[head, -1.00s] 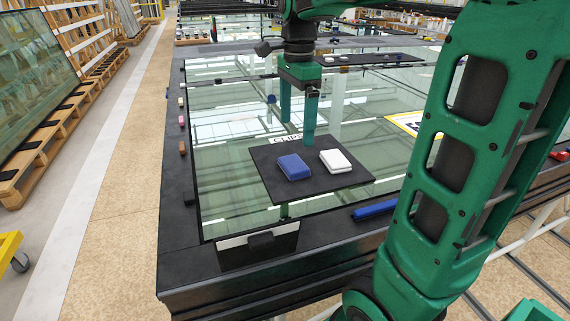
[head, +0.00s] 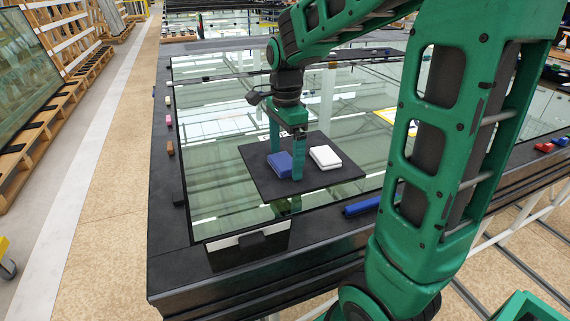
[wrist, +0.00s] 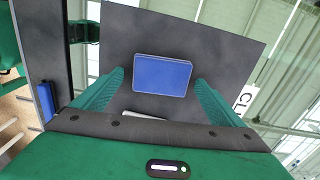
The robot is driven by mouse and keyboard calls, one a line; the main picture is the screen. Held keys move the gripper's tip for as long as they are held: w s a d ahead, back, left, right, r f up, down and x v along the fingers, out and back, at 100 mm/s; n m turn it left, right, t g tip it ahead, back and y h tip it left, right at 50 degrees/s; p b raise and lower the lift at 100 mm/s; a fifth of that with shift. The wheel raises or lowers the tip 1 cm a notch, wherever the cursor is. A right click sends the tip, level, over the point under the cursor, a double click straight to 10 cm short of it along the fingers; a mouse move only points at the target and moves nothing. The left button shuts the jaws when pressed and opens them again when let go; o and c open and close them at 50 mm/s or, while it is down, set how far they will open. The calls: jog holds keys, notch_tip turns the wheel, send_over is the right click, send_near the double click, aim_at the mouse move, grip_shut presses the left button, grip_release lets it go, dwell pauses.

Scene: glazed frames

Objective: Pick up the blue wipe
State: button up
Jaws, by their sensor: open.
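The blue wipe (head: 279,164) is a folded rectangular pad lying flat on a dark square mat (head: 263,186) on the glass. It also shows in the wrist view (wrist: 162,74), ahead of and between my two fingers. My gripper (head: 286,166) is open and empty, pointing down over the mat. One finger overlaps the right edge of the blue wipe in the head view; I cannot tell whether it touches. A white wipe (head: 325,157) lies on the mat to the right of the blue one. In the wrist view it is mostly hidden behind my gripper.
The mat rests on a large reflective glass sheet (head: 215,190) on a black-edged table (head: 190,262). A blue bar (head: 362,206) lies near the front edge. Small blocks (head: 169,148) line the left edge.

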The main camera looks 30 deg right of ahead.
aim_at(285, 161)
jog(key=c, duration=1.1)
jog(key=shift+c, duration=0.2)
jog(key=shift+r, duration=0.4)
jog(key=r, duration=0.3)
jog(key=shift+s+a+r, duration=0.15)
jog(key=shift+a+r, duration=0.05)
jog(key=shift+r, duration=0.2)
jog(key=s+a+r, duration=0.6)
jog(key=s, duration=0.3)
jog(key=shift+a+r, duration=0.2)
jog(key=shift+a, duration=0.1)
